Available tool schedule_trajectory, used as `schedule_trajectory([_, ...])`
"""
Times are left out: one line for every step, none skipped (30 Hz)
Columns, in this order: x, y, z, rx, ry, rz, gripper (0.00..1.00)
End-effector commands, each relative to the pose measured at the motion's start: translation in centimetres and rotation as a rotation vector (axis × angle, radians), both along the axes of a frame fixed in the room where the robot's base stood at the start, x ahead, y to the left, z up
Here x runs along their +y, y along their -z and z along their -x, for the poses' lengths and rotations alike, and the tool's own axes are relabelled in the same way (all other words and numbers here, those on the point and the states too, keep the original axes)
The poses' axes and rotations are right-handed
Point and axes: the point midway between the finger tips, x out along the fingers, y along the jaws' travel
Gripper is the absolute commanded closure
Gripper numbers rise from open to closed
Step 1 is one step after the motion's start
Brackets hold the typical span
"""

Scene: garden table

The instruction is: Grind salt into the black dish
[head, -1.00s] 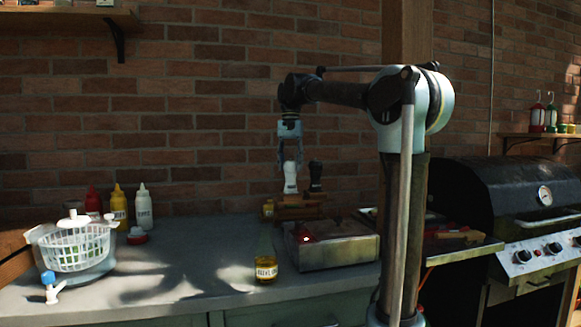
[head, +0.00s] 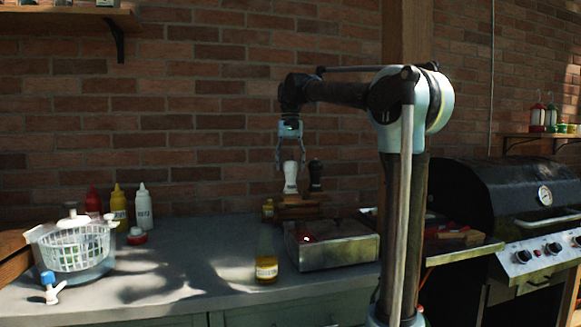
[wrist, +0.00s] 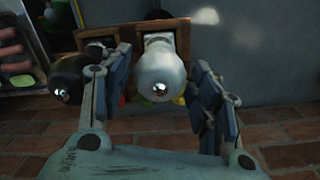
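A white mill (head: 291,178) stands upright on a small wooden rack (head: 300,204) at the back of the counter. A black mill (head: 316,176) stands just right of it. My gripper (head: 291,158) is open, pointing down over the white mill's top. In the wrist view the white mill's round head (wrist: 160,72) lies between the spread fingers of my gripper (wrist: 162,58), with gaps on both sides. The black mill (wrist: 68,85) is beside the left finger there. I cannot make out the black dish for certain in either view.
A metal box (head: 332,250) stands in front of the rack, with a yellow-filled bottle (head: 266,262) at its left. A salad spinner (head: 75,248) and several sauce bottles (head: 118,205) are at the left. The middle of the counter (head: 195,265) is clear. A grill (head: 500,205) stands right.

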Motion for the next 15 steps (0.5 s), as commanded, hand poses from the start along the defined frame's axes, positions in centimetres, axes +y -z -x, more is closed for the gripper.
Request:
schedule_trajectory([0.0,0.0,0.0,0.0,0.0,0.0,0.36])
schedule_trajectory([0.0,0.0,0.0,0.0,0.0,0.0,0.36])
schedule_trajectory([0.0,0.0,0.0,0.0,0.0,0.0,0.36])
schedule_trajectory([0.0,0.0,0.0,0.0,0.0,0.0,0.36])
schedule_trajectory([0.0,0.0,0.0,0.0,0.0,0.0,0.36])
schedule_trajectory([0.0,0.0,0.0,0.0,0.0,0.0,0.36])
schedule_trajectory([0.0,0.0,0.0,0.0,0.0,0.0,0.36])
schedule_trajectory([0.0,0.0,0.0,0.0,0.0,0.0,0.36])
schedule_trajectory([0.0,0.0,0.0,0.0,0.0,0.0,0.36])
schedule_trajectory([0.0,-0.1,0.0,0.001,0.0,0.0,0.36])
schedule_trajectory([0.0,-0.2,0.0,0.001,0.0,0.0,0.36])
schedule_trajectory([0.0,-0.4,0.0,0.001,0.0,0.0,0.36])
schedule_trajectory([0.0,-0.5,0.0,0.001,0.0,0.0,0.36])
schedule_trajectory([0.0,-0.8,0.0,0.001,0.0,0.0,0.36])
schedule_trajectory([0.0,-1.2,0.0,0.001,0.0,0.0,0.36])
